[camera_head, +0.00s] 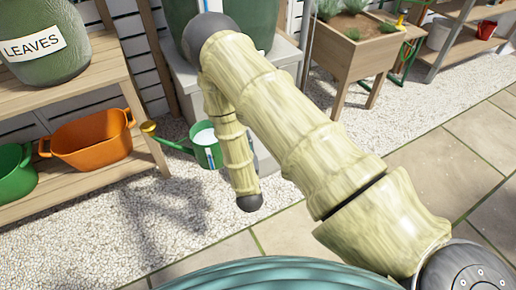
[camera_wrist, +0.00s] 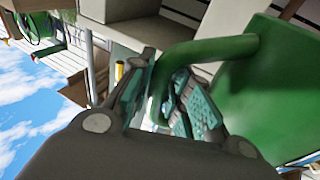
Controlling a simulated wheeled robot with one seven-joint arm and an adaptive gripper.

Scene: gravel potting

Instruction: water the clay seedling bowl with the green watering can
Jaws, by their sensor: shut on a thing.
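The green watering can (camera_head: 205,148) shows in the head view left of my arm, partly hidden by it. Its spout points left and ends in a brass-coloured rose (camera_head: 148,127). A pale surface shows inside its open top. In the wrist view the can's green body (camera_wrist: 270,95) fills the right side. My gripper (camera_wrist: 165,98) is shut on its curved green handle (camera_wrist: 210,48), with teal finger pads around it. My gripper is hidden behind my arm in the head view. I cannot make out the clay seedling bowl in either view.
A wooden shelf at left holds an orange tub (camera_head: 92,140), a green tub (camera_head: 15,172) and a LEAVES sack (camera_head: 42,45). A wooden planter (camera_head: 355,55) with plants stands at upper right, beside a rack with buckets (camera_head: 438,35). Gravel (camera_head: 120,230) and paving lie open below.

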